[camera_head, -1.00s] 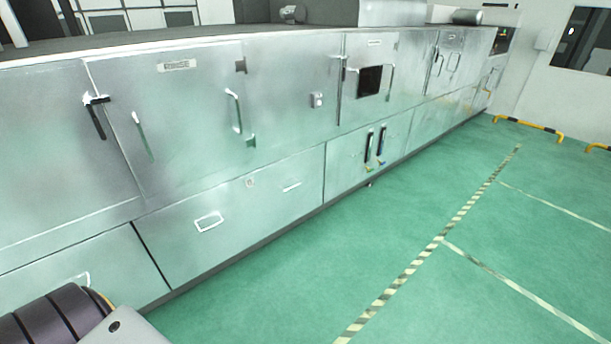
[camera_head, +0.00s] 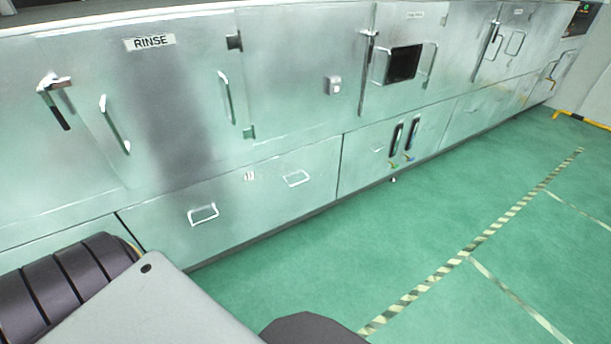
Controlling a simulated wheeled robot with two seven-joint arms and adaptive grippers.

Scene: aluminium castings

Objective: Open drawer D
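A long steel machine front (camera_head: 180,100) runs from the left to the far right. Its lower row has a wide drawer-like panel (camera_head: 255,225) with two pale loop handles, one at the left (camera_head: 203,214) and one at the right (camera_head: 297,179). A small label (camera_head: 249,176) sits between and above them, too small to read, so I cannot tell which panel is drawer D. The panel looks shut. Neither gripper is in view; dark ribbed and grey parts of mine fill the bottom left.
Above is a door marked RINSE (camera_head: 150,42) with bar handles (camera_head: 226,97). A panel with two dark upright gauges (camera_head: 397,137) lies farther right. Green floor (camera_head: 340,250) is open in front, with a striped line (camera_head: 470,247) and a yellow-black barrier (camera_head: 585,121).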

